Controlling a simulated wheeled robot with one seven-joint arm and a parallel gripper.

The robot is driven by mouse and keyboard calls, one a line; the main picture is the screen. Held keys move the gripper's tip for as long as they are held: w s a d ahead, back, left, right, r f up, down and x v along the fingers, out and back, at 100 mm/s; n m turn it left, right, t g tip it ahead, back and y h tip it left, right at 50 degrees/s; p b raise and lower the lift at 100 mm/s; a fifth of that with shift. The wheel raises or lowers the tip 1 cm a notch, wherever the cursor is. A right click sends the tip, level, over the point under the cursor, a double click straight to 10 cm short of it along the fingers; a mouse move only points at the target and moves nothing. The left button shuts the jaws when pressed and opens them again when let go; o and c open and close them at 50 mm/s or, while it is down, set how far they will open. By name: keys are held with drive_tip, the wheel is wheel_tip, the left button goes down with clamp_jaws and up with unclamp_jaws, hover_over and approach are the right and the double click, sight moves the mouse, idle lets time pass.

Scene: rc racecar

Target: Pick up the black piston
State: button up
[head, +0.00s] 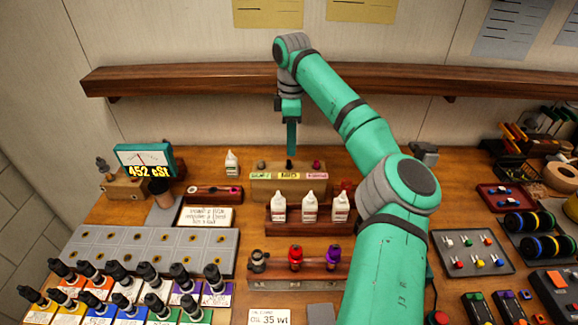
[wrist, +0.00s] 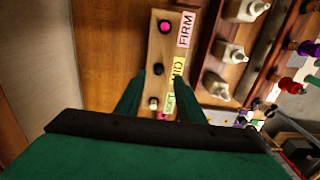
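The black piston (head: 290,163) stands in the middle hole of a wooden block (head: 290,187), behind the MID label. It also shows in the wrist view (wrist: 158,68). My gripper (head: 291,153) points down directly over the black piston in the head view. In the wrist view my gripper (wrist: 159,76) is open, with one finger on each side of the black piston and a gap between them. I cannot tell how far the tips are above the block. A cream piston (wrist: 153,103) and a pink piston (wrist: 165,26) stand in the block's other holes.
A rack of white bottles (head: 309,213) stands just in front of the block. A single white bottle (head: 232,163) and a small dark wooden holder (head: 215,194) are to its left. A wall shelf (head: 200,78) runs behind my arm.

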sight(289, 161)
drive_tip(key=shift+w+a+f, duration=0.1)
drive_tip(key=shift+a+f, duration=0.05)
drive_tip(key=shift+f, duration=1.55)
drive_tip(key=shift+w+a+f, duration=0.1)
drive_tip(key=shift+a+f, duration=0.05)
drive_tip(key=shift+f, duration=1.5)
drive_tip(key=shift+s, duration=0.1)
clamp_jaws()
